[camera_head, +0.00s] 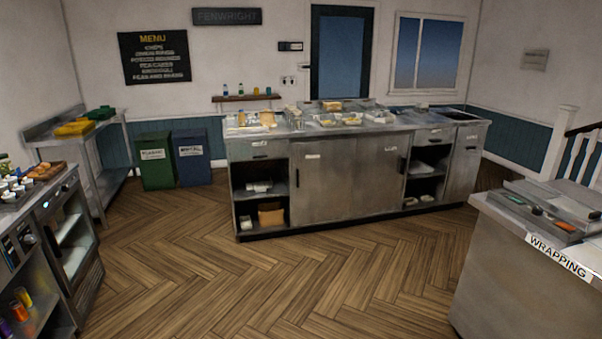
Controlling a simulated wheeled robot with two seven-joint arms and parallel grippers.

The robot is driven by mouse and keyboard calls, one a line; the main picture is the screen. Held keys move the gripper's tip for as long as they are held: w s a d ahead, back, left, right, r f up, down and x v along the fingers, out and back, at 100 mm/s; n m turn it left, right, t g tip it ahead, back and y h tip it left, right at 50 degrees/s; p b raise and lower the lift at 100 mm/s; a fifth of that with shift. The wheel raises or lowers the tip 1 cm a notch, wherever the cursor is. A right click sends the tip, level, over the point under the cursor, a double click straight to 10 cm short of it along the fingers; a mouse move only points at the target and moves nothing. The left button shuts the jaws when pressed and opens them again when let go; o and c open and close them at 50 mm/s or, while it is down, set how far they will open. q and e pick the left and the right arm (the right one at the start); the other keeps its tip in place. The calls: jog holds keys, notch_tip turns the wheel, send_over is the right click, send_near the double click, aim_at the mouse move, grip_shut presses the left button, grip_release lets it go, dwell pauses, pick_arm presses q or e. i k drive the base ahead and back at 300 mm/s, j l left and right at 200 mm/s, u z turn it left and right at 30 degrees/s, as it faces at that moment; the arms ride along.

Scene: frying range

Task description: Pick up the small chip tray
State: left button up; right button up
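Neither of my grippers is in the head view. A long steel counter (350,177) stands across the room with several small trays and foods on top. Small pale trays with yellowish contents (338,119) sit near the middle of its top. I cannot tell at this distance which one is the small chip tray. Small pale items (258,186) also lie on the open shelf at the counter's left end, too small to identify.
The wooden floor (265,280) between me and the counter is clear. The wrapping counter (520,270) stands at right. A display unit (60,245) stands at left. A green bin (155,162) and a blue bin (191,158) stand behind, beside a steel table (110,160).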

aim_at(327, 124)
jog(key=i, duration=1.75)
jog(key=j+u, duration=0.05)
jog(key=j, duration=0.05)
